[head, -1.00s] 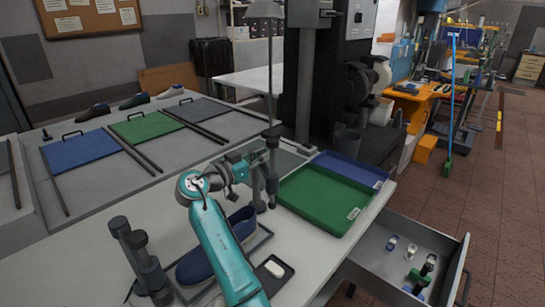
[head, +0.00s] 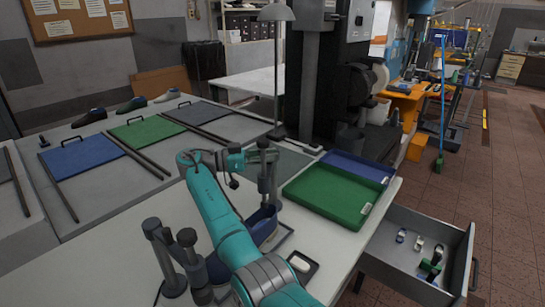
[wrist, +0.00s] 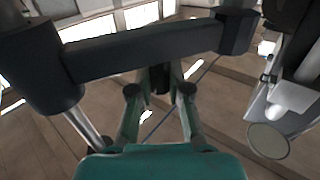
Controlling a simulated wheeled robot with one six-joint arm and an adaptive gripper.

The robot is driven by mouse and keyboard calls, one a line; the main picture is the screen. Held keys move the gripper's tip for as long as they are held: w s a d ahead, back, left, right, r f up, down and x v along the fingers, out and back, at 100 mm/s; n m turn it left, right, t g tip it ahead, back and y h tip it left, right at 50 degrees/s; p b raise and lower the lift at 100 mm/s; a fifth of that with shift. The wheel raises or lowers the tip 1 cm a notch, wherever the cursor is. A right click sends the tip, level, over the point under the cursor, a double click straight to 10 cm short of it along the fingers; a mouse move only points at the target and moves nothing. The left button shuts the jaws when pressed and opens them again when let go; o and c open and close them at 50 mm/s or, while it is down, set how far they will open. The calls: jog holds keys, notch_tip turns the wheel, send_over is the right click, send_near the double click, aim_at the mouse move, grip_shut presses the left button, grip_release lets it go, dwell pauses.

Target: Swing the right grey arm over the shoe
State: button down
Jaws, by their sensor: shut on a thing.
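The blue shoe (head: 262,224) lies in a dark tray on the white bench in the head view, partly hidden behind my teal arm. The right grey arm (head: 265,183), dark grey with round posts, stands at the shoe's far end. My gripper (head: 256,157) is at its upper part and shut on it. In the wrist view, a dark bar (wrist: 150,47) joined to round posts crosses in front of my fingers (wrist: 159,92). The exact contact is hidden. The left grey arm (head: 160,250) stands at the shoe's left, near end.
A green tray (head: 325,195) and a blue tray (head: 357,168) sit right of the fixture. An open drawer (head: 400,275) juts out at the lower right. A small dark tray with a white piece (head: 299,263) lies beside the shoe. A lamp (head: 277,70) stands behind.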

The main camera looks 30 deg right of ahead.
jog(key=shift+w+a+m+g, duration=0.2)
jog(key=shift+m+g, duration=0.1)
jog(key=shift+g, duration=0.2)
jog(key=c, duration=1.1)
grip_release()
notch_tip(320, 180, up, 10)
jog(key=shift+f, duration=0.1)
